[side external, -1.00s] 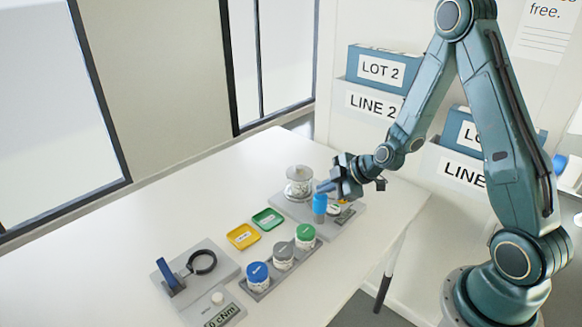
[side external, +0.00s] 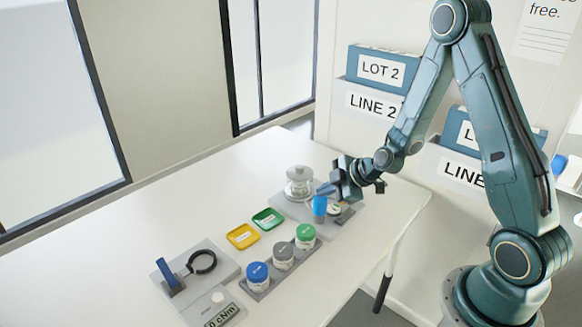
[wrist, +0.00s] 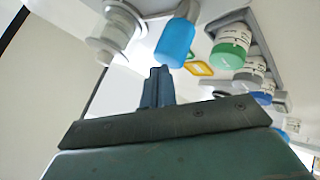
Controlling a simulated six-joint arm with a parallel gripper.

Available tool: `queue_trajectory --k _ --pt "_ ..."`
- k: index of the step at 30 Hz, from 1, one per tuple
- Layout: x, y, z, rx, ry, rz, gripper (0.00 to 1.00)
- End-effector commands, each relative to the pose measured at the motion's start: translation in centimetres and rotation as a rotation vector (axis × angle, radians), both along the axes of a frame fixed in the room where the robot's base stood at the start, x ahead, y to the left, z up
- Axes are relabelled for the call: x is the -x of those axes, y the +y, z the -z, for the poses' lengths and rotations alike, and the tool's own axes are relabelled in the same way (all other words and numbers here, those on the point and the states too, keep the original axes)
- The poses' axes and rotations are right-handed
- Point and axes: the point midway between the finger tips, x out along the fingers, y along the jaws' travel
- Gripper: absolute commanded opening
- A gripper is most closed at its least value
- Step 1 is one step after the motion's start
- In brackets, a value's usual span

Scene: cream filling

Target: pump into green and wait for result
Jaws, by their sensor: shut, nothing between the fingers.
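A blue pump bottle (side external: 319,206) stands at the right end of the grey station by the table's far edge. It also shows above my fingers in the wrist view (wrist: 176,42). My gripper (side external: 326,188) is shut and empty, its fingertips at the top of the blue bottle. In the wrist view my shut fingers (wrist: 158,76) point at it; I cannot tell if they touch. The green-lidded jar (side external: 305,232) stands at the right end of a rack and shows in the wrist view (wrist: 231,46). A small green tray (side external: 267,219) lies left of it.
A clear glass vessel (side external: 299,184) stands on the station left of the bottle. A grey-lidded jar (side external: 281,257) and a blue-lidded jar (side external: 257,275) share the rack. A yellow tray (side external: 242,236) and a ring fixture (side external: 202,262) with display lie nearer. The left table is clear.

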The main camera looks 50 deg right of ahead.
Motion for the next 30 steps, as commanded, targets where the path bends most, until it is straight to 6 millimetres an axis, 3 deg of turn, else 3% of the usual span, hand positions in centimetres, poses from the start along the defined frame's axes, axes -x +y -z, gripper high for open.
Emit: queue_trajectory --k 30 --pt "0.02 -0.01 0.90 0.000 0.002 0.001 0.00"
